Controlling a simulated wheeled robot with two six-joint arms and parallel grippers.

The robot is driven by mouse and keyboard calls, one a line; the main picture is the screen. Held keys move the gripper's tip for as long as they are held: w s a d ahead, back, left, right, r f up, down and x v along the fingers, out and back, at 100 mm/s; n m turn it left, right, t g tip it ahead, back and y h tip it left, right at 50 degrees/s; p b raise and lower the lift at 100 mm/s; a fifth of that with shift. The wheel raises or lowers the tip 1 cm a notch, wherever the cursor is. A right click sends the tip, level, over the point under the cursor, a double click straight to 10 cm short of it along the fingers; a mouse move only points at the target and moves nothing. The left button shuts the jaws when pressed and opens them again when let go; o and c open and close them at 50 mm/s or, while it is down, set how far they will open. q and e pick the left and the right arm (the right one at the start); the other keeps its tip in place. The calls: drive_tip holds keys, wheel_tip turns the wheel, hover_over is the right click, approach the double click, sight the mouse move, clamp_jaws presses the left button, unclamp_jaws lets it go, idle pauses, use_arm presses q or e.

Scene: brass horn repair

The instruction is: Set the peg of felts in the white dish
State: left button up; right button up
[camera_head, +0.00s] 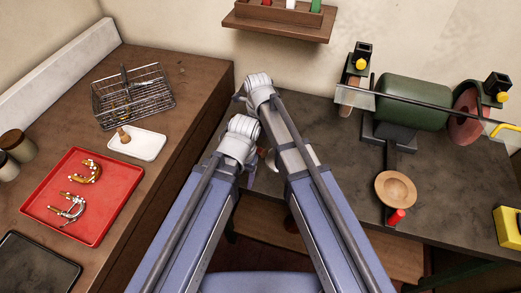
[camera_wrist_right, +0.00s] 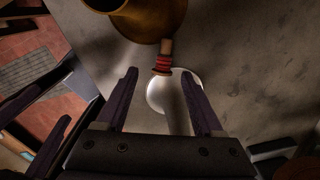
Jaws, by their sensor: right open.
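In the right wrist view a short wooden peg with red felt rings (camera_wrist_right: 162,64) stands between and just beyond my fingertips. My right gripper (camera_wrist_right: 160,75) is open, with one dark finger on each side. I see no contact with the peg. Behind the peg lies a pale round disc (camera_wrist_right: 160,95), partly covered by a grey band. In the head view a white rectangular dish (camera_head: 150,146) sits on the brown bench at left, with a small wooden-coloured piece (camera_head: 123,134) in it. My arms hide the peg in the head view.
A brass-coloured flared piece (camera_wrist_right: 150,18) is close beside the peg. A wire basket (camera_head: 133,96) stands behind the dish, and a red tray (camera_head: 105,218) lies in front.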

sight(259, 150)
drive_tip(key=shift+w+d+f+b, duration=0.1)
drive_tip(key=shift+w+f+b, duration=0.1)
drive_tip(key=shift+f+b, duration=1.65)
drive_tip(key=shift+w+f+b, duration=0.2)
drive_tip(key=shift+f+b, duration=1.4)
drive_tip(key=shift+f, duration=0.3)
drive_tip(key=shift+r, duration=0.1)
clamp_jaws()
